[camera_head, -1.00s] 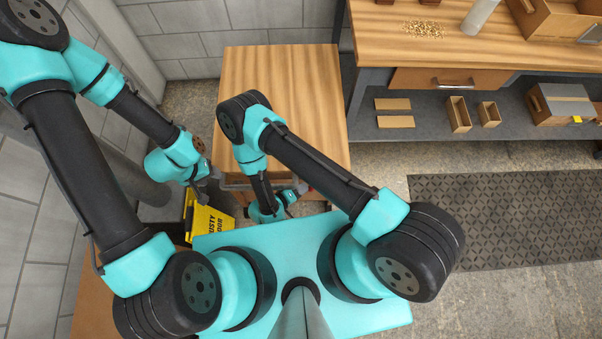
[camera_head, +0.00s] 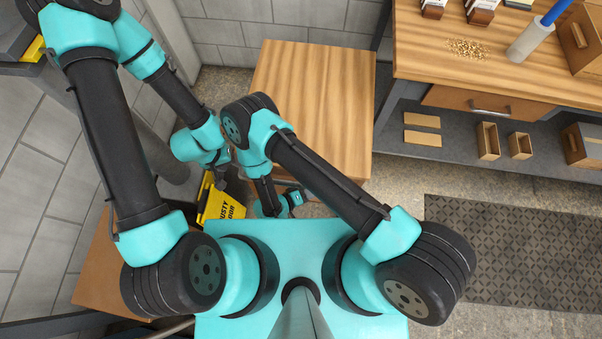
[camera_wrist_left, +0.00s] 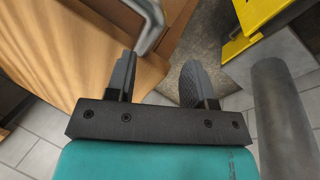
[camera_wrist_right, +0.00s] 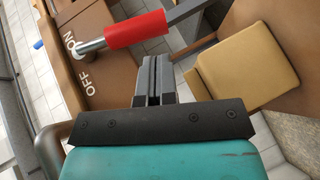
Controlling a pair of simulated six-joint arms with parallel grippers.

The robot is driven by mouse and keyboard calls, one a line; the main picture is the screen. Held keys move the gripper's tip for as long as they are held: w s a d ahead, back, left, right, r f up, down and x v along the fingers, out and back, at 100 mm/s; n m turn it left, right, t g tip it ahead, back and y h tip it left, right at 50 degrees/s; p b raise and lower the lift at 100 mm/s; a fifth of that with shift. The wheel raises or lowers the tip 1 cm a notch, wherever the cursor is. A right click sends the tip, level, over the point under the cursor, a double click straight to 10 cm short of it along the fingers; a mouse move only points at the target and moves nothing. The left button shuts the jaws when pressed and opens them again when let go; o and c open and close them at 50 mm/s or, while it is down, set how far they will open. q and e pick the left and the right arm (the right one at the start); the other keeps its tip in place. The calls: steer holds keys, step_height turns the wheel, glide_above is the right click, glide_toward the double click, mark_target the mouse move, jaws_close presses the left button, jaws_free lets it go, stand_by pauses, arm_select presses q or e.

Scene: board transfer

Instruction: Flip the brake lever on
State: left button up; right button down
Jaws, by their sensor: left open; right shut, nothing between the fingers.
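The brake lever shows in the right wrist view, with a red grip (camera_wrist_right: 136,30) on a grey metal bar. Its round pivot (camera_wrist_right: 88,48) sits on a brown panel (camera_wrist_right: 98,18) marked ON and OFF. The bar slants up and to the right; I cannot tell which setting it is at. My right gripper (camera_wrist_right: 153,66) is shut and empty, just below the red grip in the picture and seemingly apart from it. My left gripper (camera_wrist_left: 157,75) is open and empty, beside a bent grey metal bar (camera_wrist_left: 148,22). In the head view, my arms and the wooden cabinet hide the lever.
A wooden cabinet top (camera_head: 312,85) stands ahead. A yellow sign (camera_head: 222,205) is close to my left gripper, also in the left wrist view (camera_wrist_left: 240,38). A workbench (camera_head: 440,65) is at the upper right. The floor near the patterned mat (camera_head: 520,250) is clear.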

steer(key=shift+v, duration=2.05)
